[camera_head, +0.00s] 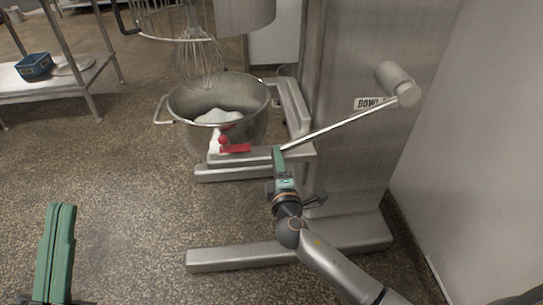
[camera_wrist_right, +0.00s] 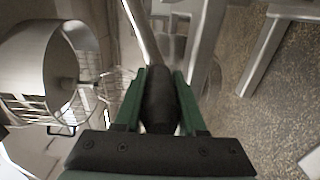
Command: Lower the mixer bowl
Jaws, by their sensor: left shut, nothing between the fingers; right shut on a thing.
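The steel mixer bowl (camera_head: 253,118) sits in the mixer's bowl support arms (camera_head: 296,112), with white contents inside. The wire whisk (camera_head: 200,62) hangs above it, its lower end around the height of the bowl's rim. The bowl lever (camera_head: 345,125) runs down and left from its round hub (camera_head: 398,83) on the column. My right gripper (camera_head: 281,160) is shut on the lever's lower end. In the right wrist view, the black lever grip (camera_wrist_right: 160,100) lies between the green fingers. My left gripper (camera_head: 58,225) is shut and empty at the lower left, away from the mixer.
The mixer column (camera_head: 350,180) and its foot (camera_head: 240,257) stand close to my right arm, with a pale wall (camera_head: 470,150) on the right. A shelf (camera_head: 95,68) with a blue crate (camera_head: 34,66) is at the back left. The speckled floor (camera_head: 120,170) at left is clear.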

